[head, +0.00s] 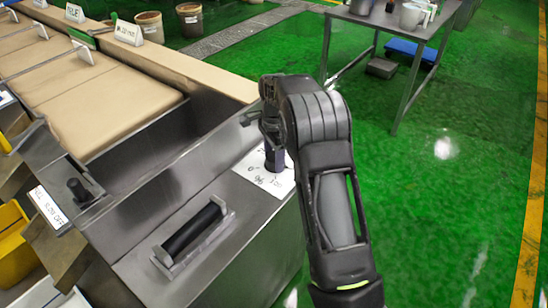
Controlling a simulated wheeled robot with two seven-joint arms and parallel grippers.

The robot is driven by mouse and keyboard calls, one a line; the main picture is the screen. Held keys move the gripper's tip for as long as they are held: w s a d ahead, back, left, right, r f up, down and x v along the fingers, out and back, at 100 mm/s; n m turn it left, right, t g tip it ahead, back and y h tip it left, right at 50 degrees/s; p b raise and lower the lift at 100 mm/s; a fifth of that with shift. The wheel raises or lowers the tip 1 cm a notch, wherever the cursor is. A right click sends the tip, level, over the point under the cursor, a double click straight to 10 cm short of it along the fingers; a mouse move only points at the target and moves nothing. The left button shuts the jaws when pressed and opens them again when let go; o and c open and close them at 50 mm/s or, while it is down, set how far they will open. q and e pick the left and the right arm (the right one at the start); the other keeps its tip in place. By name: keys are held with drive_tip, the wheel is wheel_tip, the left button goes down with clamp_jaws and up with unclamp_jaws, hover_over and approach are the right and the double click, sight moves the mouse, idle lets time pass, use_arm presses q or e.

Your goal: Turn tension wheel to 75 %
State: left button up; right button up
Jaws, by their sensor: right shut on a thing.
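The tension wheel (275,160) shows as a small dark knob standing on a white dial plate (262,188) with handwritten numbers, fixed to the steel top of the machine. My right gripper (271,143) is over it, shut on the knob from above. The arm and the gripper body hide most of the wheel and part of the scale, so I cannot read its setting. My left gripper is not in view.
A black bar handle (192,229) is mounted on the steel top nearer to me. A steel table (398,24) with cans stands behind. Green floor at right is clear.

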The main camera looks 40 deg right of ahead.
drive_tip(key=o, duration=1.4)
drive_tip(key=shift+r, duration=0.15)
wheel_tip(320, 180, up, 8)
drive_tip(key=shift+f+b, duration=0.2)
drive_tip(key=shift+b, duration=0.3)
drive_tip(key=shift+f, duration=0.1)
